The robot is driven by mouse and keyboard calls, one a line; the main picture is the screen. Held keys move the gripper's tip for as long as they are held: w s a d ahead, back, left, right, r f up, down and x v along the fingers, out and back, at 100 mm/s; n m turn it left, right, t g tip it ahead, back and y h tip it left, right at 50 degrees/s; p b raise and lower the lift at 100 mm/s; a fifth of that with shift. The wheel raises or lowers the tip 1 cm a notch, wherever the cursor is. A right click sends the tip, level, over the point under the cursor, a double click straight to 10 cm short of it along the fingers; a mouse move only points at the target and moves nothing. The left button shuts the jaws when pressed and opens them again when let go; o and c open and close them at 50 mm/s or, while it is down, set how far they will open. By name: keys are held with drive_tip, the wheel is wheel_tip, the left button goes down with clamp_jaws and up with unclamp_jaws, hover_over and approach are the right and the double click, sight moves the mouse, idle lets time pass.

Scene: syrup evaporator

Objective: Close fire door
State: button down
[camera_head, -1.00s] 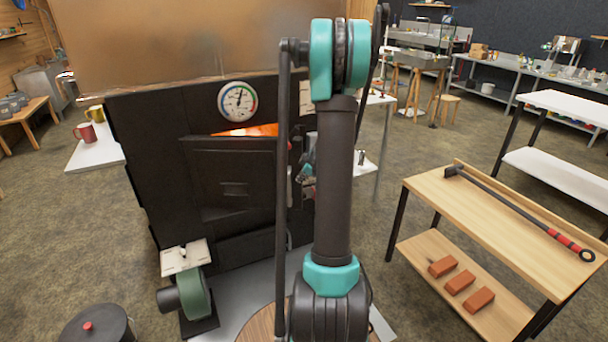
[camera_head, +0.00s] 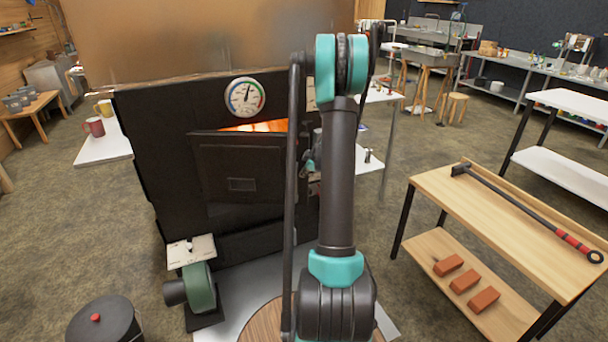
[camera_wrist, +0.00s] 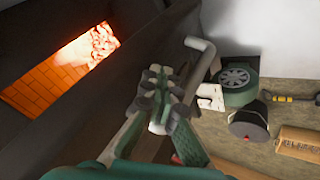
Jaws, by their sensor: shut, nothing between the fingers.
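The dark fire door (camera_head: 265,175) is on the front of the black evaporator firebox (camera_head: 165,150) in the head view. It stands open, with an orange glow (camera_head: 255,126) showing above its top edge. In the wrist view the firebox opening (camera_wrist: 65,75) shows glowing bricks at upper left. My gripper (camera_wrist: 163,78) is shut and empty, beside a bent grey bar (camera_wrist: 203,48) that looks like the door handle. I cannot tell whether they touch. In the head view my gripper is at the door's right side, largely hidden by my arm.
A round gauge (camera_head: 245,97) is above the door. A green blower (camera_head: 199,287) and a dark lidded pot (camera_head: 105,322) stand below left. A wooden cart (camera_head: 480,215) with a long tool and bricks is at right. Floor shows between cart and firebox.

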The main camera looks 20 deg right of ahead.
drive_tip(key=w+d+n+g+y, duration=0.1)
drive_tip(key=w+d+n, duration=0.2)
drive_tip(key=w, duration=0.8)
drive_tip(key=w+d+n+y, duration=0.2)
drive_tip(key=w+d, duration=0.1)
drive_tip(key=w, duration=0.9)
drive_tip(key=shift+w+d+n+g, duration=0.25)
drive_tip(key=shift+d+n+g, duration=0.1)
drive_tip(key=shift+n+g, duration=0.05)
drive_tip(key=shift+r, duration=0.1)
drive_tip(key=shift+a, duration=0.1)
